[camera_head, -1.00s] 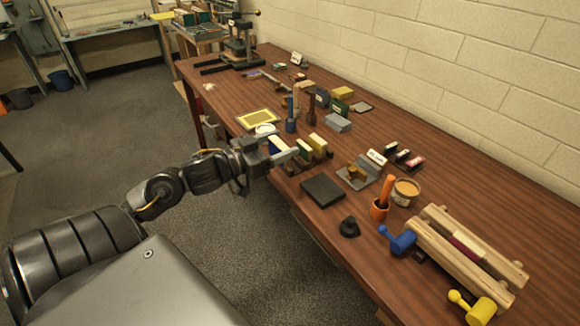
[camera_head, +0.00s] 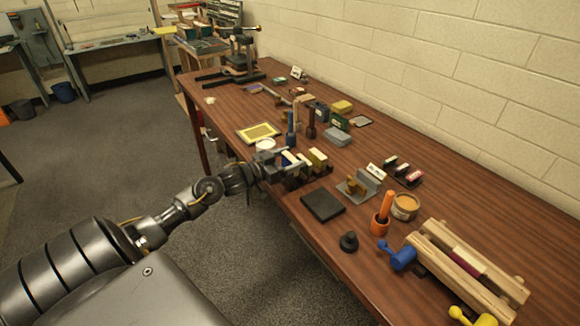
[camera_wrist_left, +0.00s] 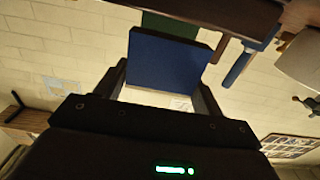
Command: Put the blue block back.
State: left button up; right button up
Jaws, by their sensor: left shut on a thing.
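The blue block (camera_wrist_left: 168,62) is between the two fingers of my left gripper (camera_wrist_left: 162,88) in the left wrist view, its broad face toward the camera. In the head view the left gripper (camera_head: 284,168) is at the table's near edge, shut on the blue block (camera_head: 289,158), which shows as a narrow piece with a pale top. A dark rack (camera_head: 321,172) with a pale yellow block (camera_head: 317,159) is just to the right of it. A green block (camera_wrist_left: 170,24) shows behind the blue one in the wrist view. Whether the blue block touches the rack is hidden. My right gripper is out of view.
A yellow framed screen (camera_head: 258,133) and a white round dish (camera_head: 265,145) are to the left beyond the gripper. Upright tools (camera_head: 291,130) stand behind it. A black pad (camera_head: 322,205) lies nearer, right of the gripper. The brick wall (camera_head: 450,90) bounds the table's back.

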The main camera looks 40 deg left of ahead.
pick_arm(q)
notch_tip(320, 180, down, 2)
jog(key=shift+w+f+p, duration=0.15)
jog(key=shift+p, duration=0.25)
jog(key=shift+f, duration=0.5)
jog(key=o, duration=1.1)
jog(key=shift+f, duration=0.1)
jog(key=b+v, duration=0.1)
jog(key=v, duration=1.1)
